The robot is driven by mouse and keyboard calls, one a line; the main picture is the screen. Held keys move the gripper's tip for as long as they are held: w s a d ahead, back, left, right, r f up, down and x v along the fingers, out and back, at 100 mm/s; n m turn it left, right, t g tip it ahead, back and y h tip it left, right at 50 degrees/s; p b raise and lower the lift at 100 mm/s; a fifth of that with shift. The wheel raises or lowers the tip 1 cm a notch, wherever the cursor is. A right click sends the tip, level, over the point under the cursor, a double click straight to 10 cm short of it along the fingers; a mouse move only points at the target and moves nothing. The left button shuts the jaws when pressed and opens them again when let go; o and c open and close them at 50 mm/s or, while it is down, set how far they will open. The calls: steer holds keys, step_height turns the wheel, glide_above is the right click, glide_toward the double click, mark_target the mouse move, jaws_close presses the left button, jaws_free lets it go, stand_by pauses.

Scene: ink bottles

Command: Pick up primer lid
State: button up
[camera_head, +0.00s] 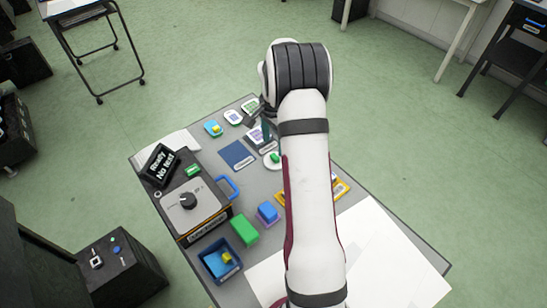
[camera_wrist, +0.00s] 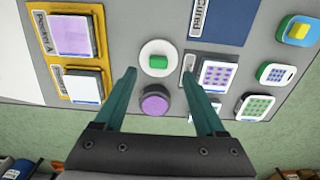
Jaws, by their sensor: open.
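In the wrist view, my gripper (camera_wrist: 159,74) is open, with its two teal fingers apart and nothing held between them. A white round piece with a green block on top (camera_wrist: 158,62) lies just beyond and between the fingertips. A purple round knob-like piece (camera_wrist: 155,103) shows between the fingers, closer to the palm. No label shows which one is the primer lid. In the head view, the white round piece (camera_head: 268,161) is beside my arm, and the gripper is mostly hidden behind my wrist.
Several patterned blocks (camera_wrist: 217,73) stand close to the right finger. In the head view, a machine with a knob (camera_head: 193,207), a green block (camera_head: 244,229) and a blue bin (camera_head: 211,262) crowd the table's left.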

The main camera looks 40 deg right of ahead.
step_height(320, 180, down, 5)
steer(key=shift+s+d+f, duration=0.1)
jaws_close()
stand_by(0.3)
